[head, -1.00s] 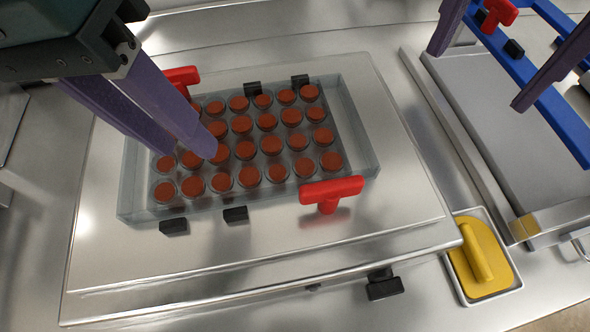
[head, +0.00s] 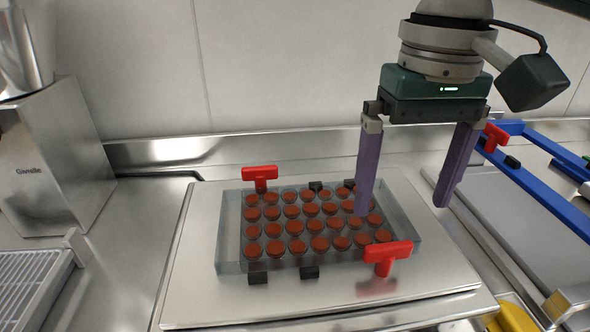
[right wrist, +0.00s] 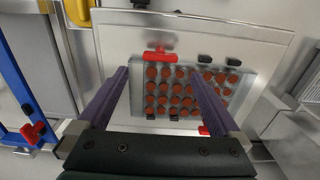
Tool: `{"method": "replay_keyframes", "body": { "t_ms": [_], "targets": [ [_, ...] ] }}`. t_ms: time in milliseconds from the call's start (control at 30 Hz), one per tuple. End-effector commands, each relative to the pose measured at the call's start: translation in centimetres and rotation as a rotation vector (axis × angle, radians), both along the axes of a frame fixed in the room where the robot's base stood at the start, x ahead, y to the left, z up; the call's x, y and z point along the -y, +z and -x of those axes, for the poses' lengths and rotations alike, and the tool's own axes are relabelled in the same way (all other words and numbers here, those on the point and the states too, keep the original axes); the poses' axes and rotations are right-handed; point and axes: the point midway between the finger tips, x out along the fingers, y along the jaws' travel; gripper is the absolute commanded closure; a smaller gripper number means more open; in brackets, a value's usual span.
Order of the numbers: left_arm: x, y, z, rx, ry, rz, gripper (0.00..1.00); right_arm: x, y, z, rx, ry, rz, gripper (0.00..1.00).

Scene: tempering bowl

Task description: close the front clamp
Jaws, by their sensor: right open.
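The front clamp (head: 388,255), a red T-shaped handle, stands at the front right corner of the clear tray (head: 232,240). It also shows in the right wrist view (right wrist: 160,53), just beyond and between my fingers in the picture. A second red clamp (head: 260,174) stands at the tray's back left corner. The tray holds several cups with red-brown tops. My right gripper (head: 401,208) is open and empty, with its fingers above the right part of the tray and plate, apart from the front clamp. My left gripper is out of view.
The tray sits on a steel plate (head: 190,300). Small black blocks (head: 310,272) line the tray's edges. A blue frame (head: 540,183) with another red handle (head: 495,137) is at right. A yellow piece (head: 515,317) lies front right. A steel machine (head: 50,160) stands at left.

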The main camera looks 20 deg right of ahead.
Motion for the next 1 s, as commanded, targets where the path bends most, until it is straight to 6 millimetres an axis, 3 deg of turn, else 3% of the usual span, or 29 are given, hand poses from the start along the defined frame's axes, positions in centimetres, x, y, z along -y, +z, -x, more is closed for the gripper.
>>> {"method": "replay_keyframes", "body": {
  "t_ms": [200,400,767,1000],
  "targets": [
    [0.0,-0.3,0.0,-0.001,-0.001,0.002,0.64,0.0,-4.4,0.1,-0.004,0.003,0.0,0.0],
    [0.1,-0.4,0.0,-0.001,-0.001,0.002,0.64,0.0,-7.0,0.1,-0.002,0.005,0.001,0.0],
    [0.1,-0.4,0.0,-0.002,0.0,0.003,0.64,0.0,-7.7,0.0,0.0,0.006,0.0,0.0],
    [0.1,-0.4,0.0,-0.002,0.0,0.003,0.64,0.0,-7.7,0.0,0.0,0.006,0.0,0.26]
  ]
}}
